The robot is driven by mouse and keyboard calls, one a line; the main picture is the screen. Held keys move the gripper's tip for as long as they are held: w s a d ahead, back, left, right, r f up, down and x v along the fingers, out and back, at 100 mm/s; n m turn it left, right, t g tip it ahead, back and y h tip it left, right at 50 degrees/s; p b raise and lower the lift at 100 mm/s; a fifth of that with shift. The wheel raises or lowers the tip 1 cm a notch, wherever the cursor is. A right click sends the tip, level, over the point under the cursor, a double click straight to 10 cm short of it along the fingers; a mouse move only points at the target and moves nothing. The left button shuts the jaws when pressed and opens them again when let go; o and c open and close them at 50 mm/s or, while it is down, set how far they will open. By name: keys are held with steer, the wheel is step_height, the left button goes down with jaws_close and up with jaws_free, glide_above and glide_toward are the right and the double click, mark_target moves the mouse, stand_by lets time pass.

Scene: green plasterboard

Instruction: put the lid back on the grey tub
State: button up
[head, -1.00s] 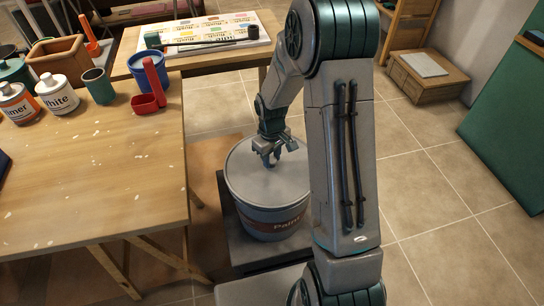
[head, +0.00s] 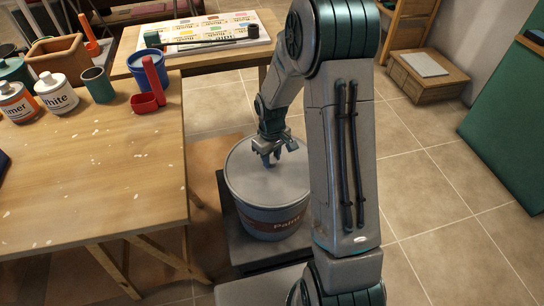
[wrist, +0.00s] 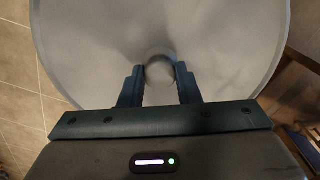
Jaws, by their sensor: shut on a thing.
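The grey tub (head: 270,220) stands on a low dark platform to the right of the wooden table, with a brown band and the word "Paint" on its side. The grey lid (head: 245,175) lies over the tub's mouth and looks level; I cannot tell whether it is pressed down all round. My gripper (head: 272,160) is above the lid's middle, pointing down, shut on its small round knob. In the wrist view the fingers of my gripper (wrist: 160,82) stand either side of the knob (wrist: 159,68), and the lid (wrist: 90,50) fills most of the picture. My arm hides the tub's right edge.
A low wooden box (head: 428,77) stands at the back right. The tiled floor on the right is clear.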

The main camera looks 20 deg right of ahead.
steer(key=o, duration=1.6)
steer(key=shift+r+p, duration=2.5)
steer(key=shift+r, duration=1.05)
steer(key=shift+c, duration=0.5)
jaws_close()
